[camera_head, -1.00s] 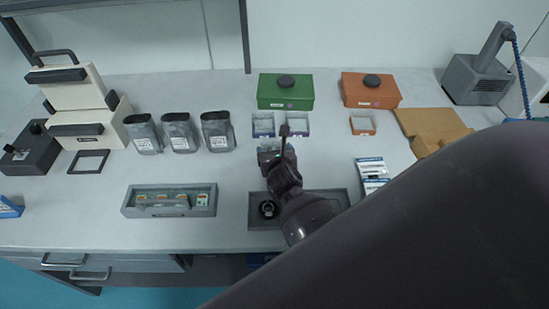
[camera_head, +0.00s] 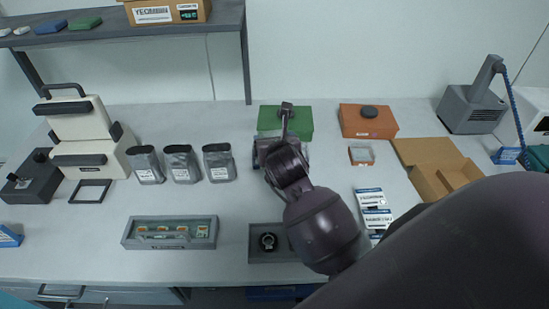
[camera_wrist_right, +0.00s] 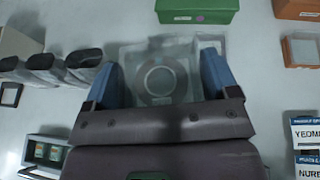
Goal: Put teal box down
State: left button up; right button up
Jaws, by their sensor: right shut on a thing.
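My right gripper (camera_wrist_right: 163,66) is shut on a pale, see-through box (camera_wrist_right: 158,84) with a ring-shaped item inside, between its two blue fingers. I take it for the teal box, though its teal colour hardly shows. In the head view the right gripper (camera_head: 270,150) is in front of the green box (camera_head: 297,121), and my wrist hides most of the held box. I cannot tell whether the held box touches the table. Other clear box edges show behind and around it in the right wrist view. My left gripper is not in view.
An orange box (camera_head: 368,121) and a small orange-rimmed tray (camera_head: 361,156) stand to the right. Several grey pouches (camera_head: 182,162) stand to the left. A grey tray (camera_head: 258,256) with a black ring and a long slide tray (camera_head: 170,242) lie in front.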

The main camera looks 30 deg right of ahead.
jog(key=shift+r, duration=1.7)
jog(key=s+a+f+n+y+b, duration=0.1)
jog(key=s+a+n+y, duration=0.1)
jog(key=a, duration=0.3)
jog(key=s+a+f+n+t+y+b, duration=0.1)
jog(key=s+a+f+n+y, duration=0.1)
jog(key=a, duration=0.4)
jog(key=shift+s+f+n+y, duration=0.15)
jog(key=shift+n+y, duration=0.25)
jog(key=shift+y, duration=0.4)
